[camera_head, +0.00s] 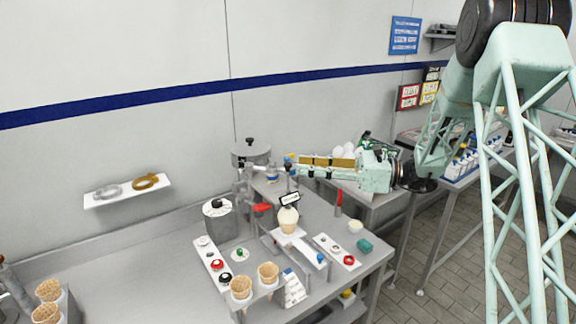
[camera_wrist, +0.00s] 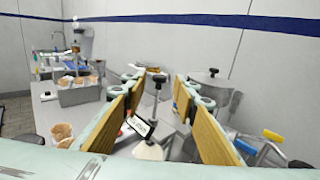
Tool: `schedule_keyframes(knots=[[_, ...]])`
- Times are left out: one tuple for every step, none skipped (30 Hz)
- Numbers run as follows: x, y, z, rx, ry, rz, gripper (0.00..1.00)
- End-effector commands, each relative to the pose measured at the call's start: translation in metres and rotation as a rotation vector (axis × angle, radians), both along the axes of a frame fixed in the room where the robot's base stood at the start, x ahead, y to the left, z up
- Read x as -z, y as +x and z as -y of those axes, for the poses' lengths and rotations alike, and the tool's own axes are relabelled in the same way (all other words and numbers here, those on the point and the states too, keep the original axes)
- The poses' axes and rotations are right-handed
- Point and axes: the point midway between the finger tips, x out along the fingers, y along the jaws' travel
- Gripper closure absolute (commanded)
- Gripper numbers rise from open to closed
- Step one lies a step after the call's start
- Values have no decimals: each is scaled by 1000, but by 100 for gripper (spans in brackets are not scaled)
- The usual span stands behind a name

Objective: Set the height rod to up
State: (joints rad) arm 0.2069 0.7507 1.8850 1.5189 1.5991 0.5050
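The height rod (camera_wrist: 155,104) is a thin upright metal rod with a black knob on top, seen in the gap between my fingers in the wrist view. A small white label (camera_wrist: 139,126) hangs by it; this label also shows in the head view (camera_head: 290,199). My gripper (camera_wrist: 157,90) is open, with tan pads on both fingers, and nothing is pinched. In the head view my gripper (camera_head: 290,165) reaches in from the right, level, with its tips close to the rod's top. A cone-shaped cream-coloured thing (camera_head: 288,219) stands below the label.
A grey lidded pot (camera_head: 250,152) stands behind, and a smaller lidded canister (camera_head: 219,222) stands to the left. A rack with waffle cones (camera_head: 268,272) is at the table's front. White strips with coloured knobs (camera_head: 337,250) lie on the table. A red lever (camera_head: 262,207) sits near the rod.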

Motion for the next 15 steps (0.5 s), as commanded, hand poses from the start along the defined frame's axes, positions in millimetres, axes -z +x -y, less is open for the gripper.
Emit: schedule_keyframes(knots=[[0,0,-7,-1,0,0,73],[0,1,-10,-1,0,0,73],[0,2,-14,-2,0,0,73],[0,2,-18,-2,0,0,73],[0,2,-22,-3,0,0,73],[0,3,-26,-2,1,0,73],[0,4,-29,-2,1,0,73],[0,4,-32,-1,1,0,73],[0,5,-36,-1,1,0,73],[0,5,-39,-1,0,0,73],[0,6,-42,-2,0,0,73],[0,6,-45,-2,0,0,73],[0,6,-48,-2,0,0,73],[0,7,-50,-1,0,0,73],[0,7,-52,-1,0,0,73]])
